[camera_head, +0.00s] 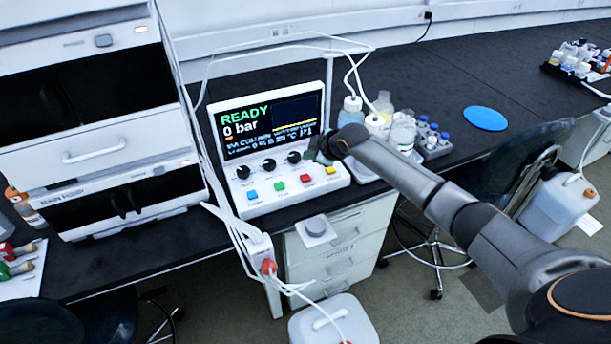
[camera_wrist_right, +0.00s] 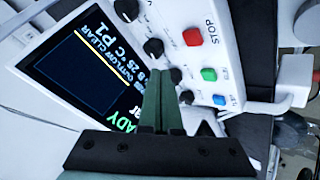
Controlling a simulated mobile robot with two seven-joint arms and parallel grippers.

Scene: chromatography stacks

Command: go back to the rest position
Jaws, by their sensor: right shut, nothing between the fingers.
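My right arm comes in from the lower right in the head view. Its gripper (camera_head: 319,157) is at the right side of the control box (camera_head: 340,179), close to the knobs and the lower edge of the screen (camera_head: 268,122). I cannot tell whether it touches the box. In the right wrist view the fingers (camera_wrist_right: 161,85) are shut with nothing between them, in front of the box's black knobs. The screen reads READY and 0 bar. My left gripper is not in view.
Bottles (camera_head: 402,132) and a vial rack (camera_head: 432,142) stand right of the box. White instrument stacks (camera_head: 95,145) stand at left. A blue disc (camera_head: 485,118) lies on the dark bench (camera_head: 450,80). Tubes hang over the front edge. A white canister (camera_head: 560,205) is at right.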

